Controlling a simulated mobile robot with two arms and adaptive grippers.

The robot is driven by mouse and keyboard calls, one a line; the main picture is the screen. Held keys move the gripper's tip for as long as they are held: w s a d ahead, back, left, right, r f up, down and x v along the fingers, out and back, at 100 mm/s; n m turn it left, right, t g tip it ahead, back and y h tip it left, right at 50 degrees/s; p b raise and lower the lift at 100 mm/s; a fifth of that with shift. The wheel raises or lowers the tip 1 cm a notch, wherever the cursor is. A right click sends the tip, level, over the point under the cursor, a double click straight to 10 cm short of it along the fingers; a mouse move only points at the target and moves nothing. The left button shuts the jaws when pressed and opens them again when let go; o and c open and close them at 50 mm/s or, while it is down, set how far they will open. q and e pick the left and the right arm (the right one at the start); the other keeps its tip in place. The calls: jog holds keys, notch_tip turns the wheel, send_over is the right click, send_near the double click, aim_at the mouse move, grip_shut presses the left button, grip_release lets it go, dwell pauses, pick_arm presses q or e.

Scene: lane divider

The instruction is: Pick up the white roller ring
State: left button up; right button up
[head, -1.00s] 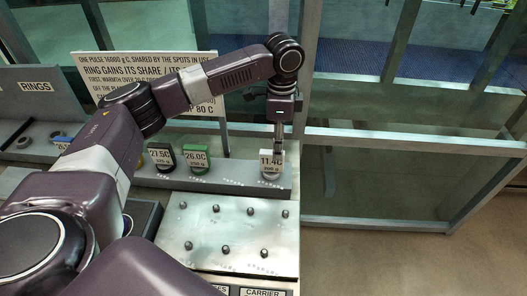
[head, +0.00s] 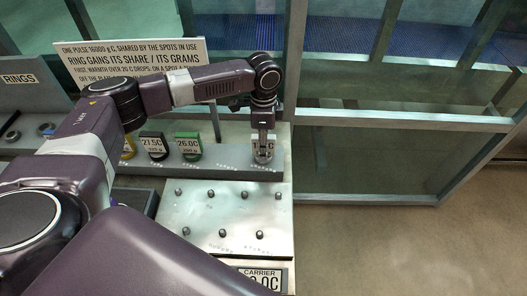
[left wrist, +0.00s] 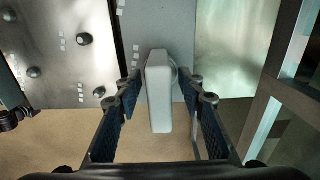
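The white roller ring (left wrist: 158,95) stands on edge at the right end of the grey rack (head: 225,167). In the head view the ring (head: 262,158) is partly covered by my left gripper (head: 263,146), which points down over it, and its label is mostly hidden. In the left wrist view my left gripper (left wrist: 162,105) is open, with one finger on each side of the ring and a gap on both sides. My right gripper is in neither view.
A black ring (head: 154,147) and a green ring (head: 189,147) with labels stand left on the same rack. A metal plate with several pegs (head: 212,216) lies in front. A sign (head: 135,58) stands behind. A metal-framed glass panel (head: 400,120) is close on the right.

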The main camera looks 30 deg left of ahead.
pick_arm(q)
jog(key=shift+c, duration=0.3)
grip_shut()
jog(key=shift+r, duration=0.15)
